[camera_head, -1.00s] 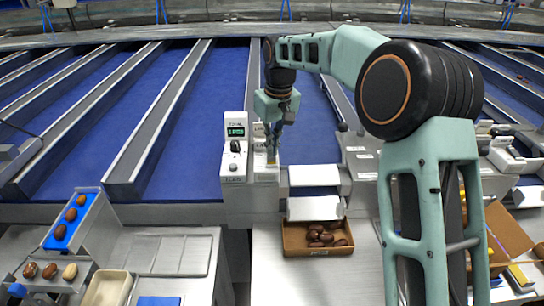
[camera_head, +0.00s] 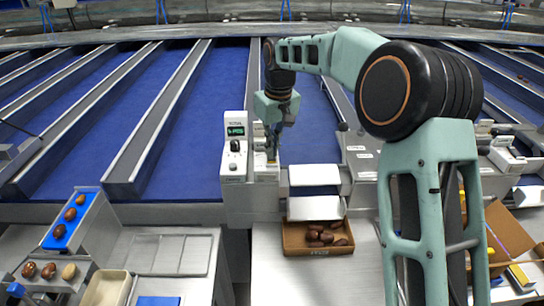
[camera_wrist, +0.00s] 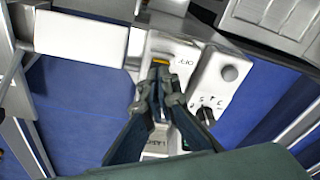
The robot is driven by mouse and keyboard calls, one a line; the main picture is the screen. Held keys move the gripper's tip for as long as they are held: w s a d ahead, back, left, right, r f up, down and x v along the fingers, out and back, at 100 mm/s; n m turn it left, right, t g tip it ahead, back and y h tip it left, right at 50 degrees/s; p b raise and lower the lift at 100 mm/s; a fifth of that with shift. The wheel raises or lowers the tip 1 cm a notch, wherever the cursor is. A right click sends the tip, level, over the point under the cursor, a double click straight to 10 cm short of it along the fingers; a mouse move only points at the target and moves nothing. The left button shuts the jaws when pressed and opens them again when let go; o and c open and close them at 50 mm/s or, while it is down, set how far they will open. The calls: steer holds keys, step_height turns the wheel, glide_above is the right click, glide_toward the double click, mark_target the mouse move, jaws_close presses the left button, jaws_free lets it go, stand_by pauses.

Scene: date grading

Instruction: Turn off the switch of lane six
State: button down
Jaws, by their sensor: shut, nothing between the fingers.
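The white control box (camera_head: 266,174) stands at the front edge of the blue lanes. In the wrist view its panel (camera_wrist: 185,48) carries a label reading OFF and a yellow-orange mark (camera_wrist: 160,62). My gripper (camera_head: 271,158) points down at this panel. In the wrist view its fingertips (camera_wrist: 160,75) are together with nothing between them, close to the yellow-orange mark. The fingers cover the middle of the panel, so the switch lever and its position cannot be made out. I cannot tell whether the fingertips touch anything.
Beside the panel is a white unit (camera_head: 234,148) with a green display, a dark selector knob (camera_wrist: 206,115) and a round button (camera_wrist: 230,73). A brown box of dates (camera_head: 291,240) sits to the front right. Grey lane dividers (camera_head: 160,115) run back on the left.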

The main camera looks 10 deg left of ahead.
steer(key=shift+f+b, duration=0.4)
steer(key=shift+f, duration=0.35)
steer(key=shift+r, duration=0.1)
steer(key=shift+r+p, duration=2.8)
steer(key=shift+r, duration=0.7)
